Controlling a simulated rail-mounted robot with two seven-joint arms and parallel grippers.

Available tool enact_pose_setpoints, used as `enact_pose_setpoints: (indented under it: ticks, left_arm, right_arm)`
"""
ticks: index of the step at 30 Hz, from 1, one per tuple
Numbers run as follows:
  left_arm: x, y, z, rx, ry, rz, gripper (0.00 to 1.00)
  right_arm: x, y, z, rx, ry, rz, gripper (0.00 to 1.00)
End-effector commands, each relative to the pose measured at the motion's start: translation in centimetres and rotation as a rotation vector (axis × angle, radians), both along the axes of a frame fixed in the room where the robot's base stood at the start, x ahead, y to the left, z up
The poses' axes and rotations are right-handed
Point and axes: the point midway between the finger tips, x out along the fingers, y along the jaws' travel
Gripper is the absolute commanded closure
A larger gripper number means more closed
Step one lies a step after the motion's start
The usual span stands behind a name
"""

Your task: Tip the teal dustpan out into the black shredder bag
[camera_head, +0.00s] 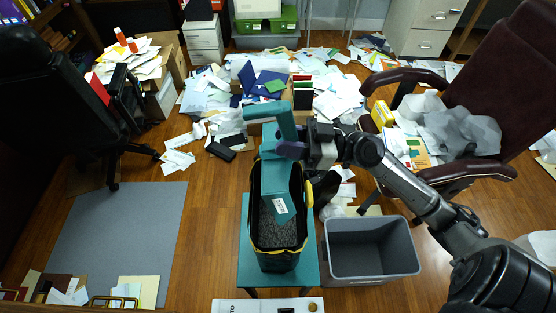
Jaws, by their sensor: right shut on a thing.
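The teal dustpan (276,176) is tilted over the black shredder bag (279,261), its pan hanging down into the bag's mouth and its handle (284,122) pointing up. A white label (280,206) shows on the pan. My right gripper (294,149) reaches in from the right and is shut on the dustpan by its handle. The bag stands open with yellow trim at its rim. Grey shredded bits (276,232) lie inside it. Whether anything is left in the dustpan cannot be seen. My left gripper is not in view.
The bag stands on a small teal table (246,268). A grey bin (372,262) stands close on its right. Scattered papers and folders (335,92) cover the floor behind. A maroon chair (510,75) holds papers at right, and a black chair (50,90) stands at left.

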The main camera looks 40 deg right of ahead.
Motion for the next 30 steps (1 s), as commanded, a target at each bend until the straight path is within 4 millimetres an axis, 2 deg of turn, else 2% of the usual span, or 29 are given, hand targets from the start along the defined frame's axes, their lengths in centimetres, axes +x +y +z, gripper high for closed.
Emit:
enact_pose_setpoints:
  ticks: [5,30]
  left_arm:
    - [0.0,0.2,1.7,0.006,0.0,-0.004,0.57]
    - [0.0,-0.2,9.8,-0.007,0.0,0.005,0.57]
  right_arm:
    - [0.6,0.5,0.4,-0.023,0.023,-0.001,1.0]
    - [3.7,3.8,-1.1,-0.187,0.177,-0.001,1.0]
